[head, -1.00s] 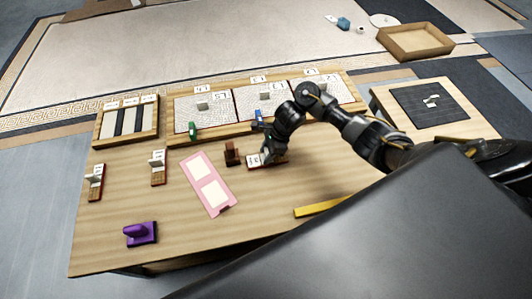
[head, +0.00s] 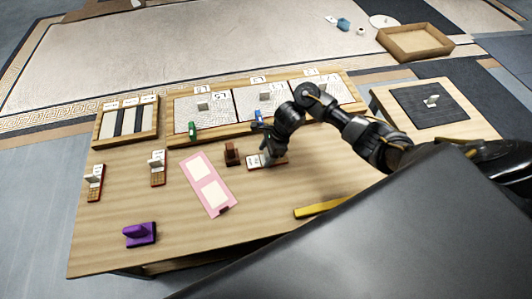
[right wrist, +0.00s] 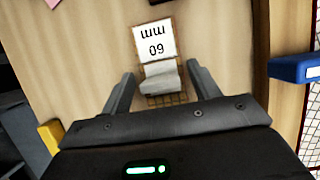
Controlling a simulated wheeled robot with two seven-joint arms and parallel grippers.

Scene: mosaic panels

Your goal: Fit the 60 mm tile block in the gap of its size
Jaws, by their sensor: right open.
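The 60 mm tile block (right wrist: 155,40) lies on the wooden table, its white label upside down in the right wrist view. A pale grey grip stands on it, with a tiled part under it. In the head view the block (head: 253,161) is partly hidden by my right gripper (head: 267,157). My right gripper (right wrist: 161,72) is open, one finger on each side of the grip, with space between. Three mosaic panels (head: 204,117) lie in a wooden frame behind. A tray with dark and pale strips (head: 128,120) is at the back left; which gap is 60 mm is unreadable. My left gripper is out of view.
Two similar labelled blocks (head: 157,167) (head: 95,183) stand at left. Blue (head: 258,118) and green (head: 192,131) pieces sit by the frame. A yellow bar (head: 320,207) and purple piece (head: 140,234) lie in front.

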